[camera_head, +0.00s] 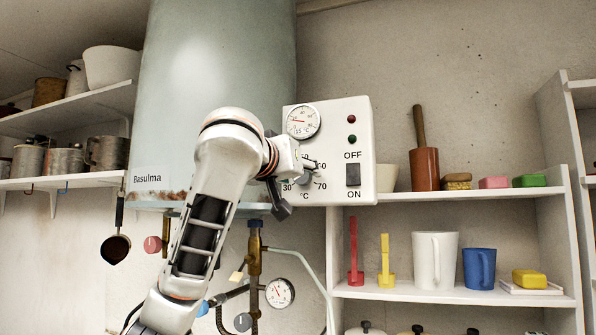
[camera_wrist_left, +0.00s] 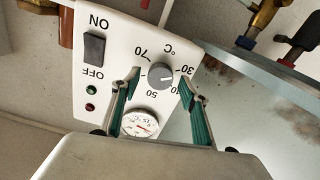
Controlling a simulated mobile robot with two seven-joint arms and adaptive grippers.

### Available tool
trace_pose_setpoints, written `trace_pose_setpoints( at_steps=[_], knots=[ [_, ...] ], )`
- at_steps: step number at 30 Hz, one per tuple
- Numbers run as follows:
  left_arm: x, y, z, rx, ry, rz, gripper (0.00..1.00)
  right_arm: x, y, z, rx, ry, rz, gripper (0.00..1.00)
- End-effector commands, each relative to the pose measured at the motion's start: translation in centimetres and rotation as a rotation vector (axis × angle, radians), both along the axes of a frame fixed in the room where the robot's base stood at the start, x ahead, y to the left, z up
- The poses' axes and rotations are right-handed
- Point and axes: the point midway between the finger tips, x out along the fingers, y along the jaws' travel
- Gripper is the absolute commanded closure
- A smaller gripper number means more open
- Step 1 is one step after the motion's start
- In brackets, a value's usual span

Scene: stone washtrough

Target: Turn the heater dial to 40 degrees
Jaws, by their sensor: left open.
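The heater dial (camera_wrist_left: 160,76) is a round grey knob on the white control box (camera_head: 362,108), with a degree scale from 30 to 70 around it. In the left wrist view the box appears upside down. A pale mark on the knob seems to face the 30–40 side, but its exact reading is unclear. My left gripper (camera_wrist_left: 161,82) is open, its green-padded fingers on either side of the dial; I cannot tell whether they touch it. In the head view my left gripper (camera_head: 299,182) partly covers the dial and scale. My right gripper is not in view.
The box also carries a thermometer gauge (camera_head: 302,122), a red lamp (camera_head: 351,119), a green lamp (camera_head: 351,139) and an ON/OFF switch (camera_head: 353,174). The pale boiler (camera_head: 215,60) stands behind my arm. Pipes and a gauge (camera_head: 280,293) sit below. Shelves (camera_head: 455,292) flank it.

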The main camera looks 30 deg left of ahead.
Motion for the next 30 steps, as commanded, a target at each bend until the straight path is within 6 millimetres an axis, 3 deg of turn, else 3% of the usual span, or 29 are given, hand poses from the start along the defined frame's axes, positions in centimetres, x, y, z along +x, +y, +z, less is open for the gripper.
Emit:
trace_pose_setpoints(
  at_steps=[10, 11, 15, 30],
  knots=[
    [0.45, 0.12, -0.03, -0.001, 0.000, 0.000, 0.56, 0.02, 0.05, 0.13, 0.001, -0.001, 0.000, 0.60],
    [0.46, 0.11, -0.03, -0.001, 0.000, 0.000, 0.58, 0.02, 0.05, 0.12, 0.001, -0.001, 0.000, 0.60],
    [0.45, 0.11, -0.03, -0.001, 0.000, 0.000, 0.94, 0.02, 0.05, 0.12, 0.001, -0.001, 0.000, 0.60],
    [0.41, 0.10, 0.05, 0.086, 0.020, 0.000, 0.94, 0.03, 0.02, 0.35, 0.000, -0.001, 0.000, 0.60]
  ],
)
